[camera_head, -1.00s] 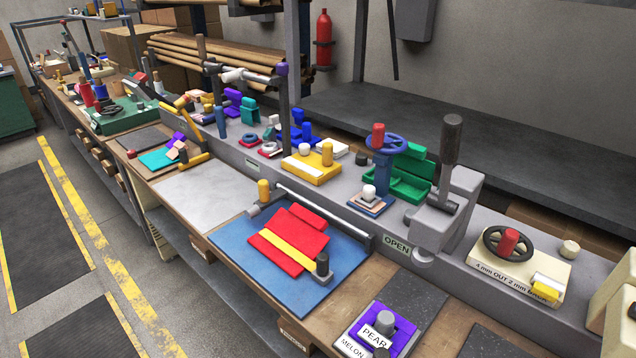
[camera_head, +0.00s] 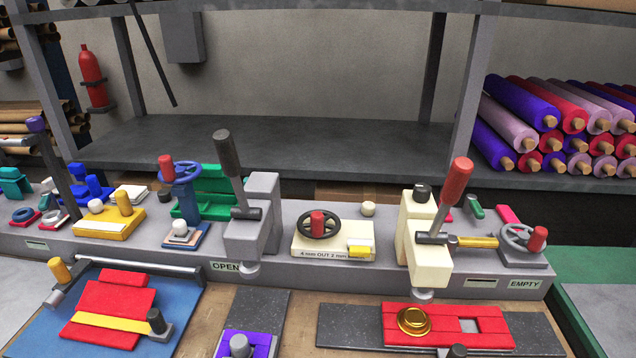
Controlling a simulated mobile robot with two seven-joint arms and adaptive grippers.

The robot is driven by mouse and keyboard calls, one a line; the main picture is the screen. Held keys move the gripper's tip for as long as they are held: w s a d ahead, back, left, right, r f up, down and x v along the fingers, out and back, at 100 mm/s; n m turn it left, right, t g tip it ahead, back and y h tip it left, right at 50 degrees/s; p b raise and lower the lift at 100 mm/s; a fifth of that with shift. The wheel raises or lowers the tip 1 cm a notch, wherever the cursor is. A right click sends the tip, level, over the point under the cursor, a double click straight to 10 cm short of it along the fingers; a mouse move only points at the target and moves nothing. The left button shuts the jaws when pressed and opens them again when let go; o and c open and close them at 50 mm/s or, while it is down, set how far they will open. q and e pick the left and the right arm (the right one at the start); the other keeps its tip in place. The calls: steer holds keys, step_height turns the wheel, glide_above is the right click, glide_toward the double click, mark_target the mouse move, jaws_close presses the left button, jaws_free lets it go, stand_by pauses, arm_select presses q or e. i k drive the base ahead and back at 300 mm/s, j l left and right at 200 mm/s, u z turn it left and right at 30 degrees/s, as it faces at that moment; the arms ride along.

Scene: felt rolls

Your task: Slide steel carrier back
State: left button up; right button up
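Nothing in view is marked as the steel carrier, so I cannot tell for certain which part it is. A dark grey plate (camera_head: 345,326) lies on the bench at the lower right, under the cream press (camera_head: 425,245). A red felt strip (camera_head: 475,318) with a square opening and a round gold piece (camera_head: 413,320) lie on it. Another dark plate (camera_head: 262,305) lies under the grey press (camera_head: 253,225), with purple felt (camera_head: 229,342) and a grey knob (camera_head: 240,346) on its near end, cut off by the frame. Neither gripper is in view.
A cream block with a black handwheel (camera_head: 318,225) stands between the presses. Signs read OPEN (camera_head: 226,267) and EMPTY (camera_head: 524,284). A blue mat (camera_head: 180,300) with red felt lies left. Felt rolls (camera_head: 560,120) fill the right shelf; the long dark shelf (camera_head: 300,140) is bare.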

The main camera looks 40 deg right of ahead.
mark_target(452, 330)
steer(key=z, duration=1.6)
